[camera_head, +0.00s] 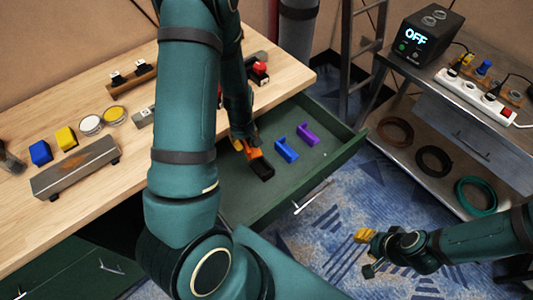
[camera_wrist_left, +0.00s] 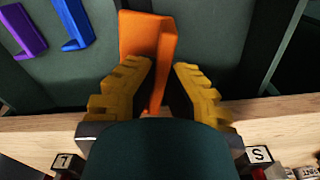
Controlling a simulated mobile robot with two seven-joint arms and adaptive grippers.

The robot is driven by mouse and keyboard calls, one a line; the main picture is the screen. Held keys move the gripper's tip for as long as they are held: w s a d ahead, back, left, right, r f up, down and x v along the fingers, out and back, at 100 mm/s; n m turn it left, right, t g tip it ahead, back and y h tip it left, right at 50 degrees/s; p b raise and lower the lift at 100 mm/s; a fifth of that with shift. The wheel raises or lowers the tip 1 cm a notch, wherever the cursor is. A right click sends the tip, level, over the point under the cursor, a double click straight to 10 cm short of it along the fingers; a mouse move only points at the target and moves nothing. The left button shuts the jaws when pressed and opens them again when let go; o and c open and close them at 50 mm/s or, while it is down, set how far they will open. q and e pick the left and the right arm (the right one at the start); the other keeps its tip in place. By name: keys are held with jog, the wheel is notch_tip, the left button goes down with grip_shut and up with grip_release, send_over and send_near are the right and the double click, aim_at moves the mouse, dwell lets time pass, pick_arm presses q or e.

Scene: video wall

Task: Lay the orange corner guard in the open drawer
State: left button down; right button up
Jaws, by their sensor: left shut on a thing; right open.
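The orange corner guard (camera_head: 254,152) is inside the open green drawer (camera_head: 338,158), over its left part. My left gripper (camera_head: 241,143) is shut on it. In the left wrist view the guard (camera_wrist_left: 147,38) sticks out ahead from between the yellow fingers of the gripper (camera_wrist_left: 161,75). I cannot tell whether it touches the drawer floor. A blue guard (camera_head: 286,150) and a purple guard (camera_head: 308,135) lie in the drawer to its right, apart from it. My right gripper (camera_head: 364,252) is open and empty, outside the drawer above the carpet.
The wooden desk (camera_head: 105,205) carries a grey bar (camera_head: 75,168), yellow and blue blocks, and two round tins (camera_head: 114,115). My left arm hides part of the desk and drawer. At right, a bench holds a power strip (camera_head: 474,94); coils lie on its lower shelf.

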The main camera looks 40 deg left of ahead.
pick_arm(q)
jog(key=s+a+f+n+b, duration=0.1)
jog(key=f, duration=0.1)
jog(key=s+a+f+n+b, duration=0.1)
jog(key=f, duration=0.2)
jog(key=s+a+f+n+b, duration=0.1)
jog(key=f, duration=0.2)
jog(key=shift+s+a+f, duration=0.1)
jog(key=shift+s+a, duration=0.05)
jog(key=shift+s, duration=0.2)
jog(key=shift+f+b, duration=0.6)
jog(key=shift+f, duration=1.5)
jog(key=shift+r, duration=0.1)
jog(key=c, duration=1.5)
grip_release()
jog(key=shift+f, duration=0.2)
jog(key=o, duration=0.4)
jog(key=shift+c, duration=0.2)
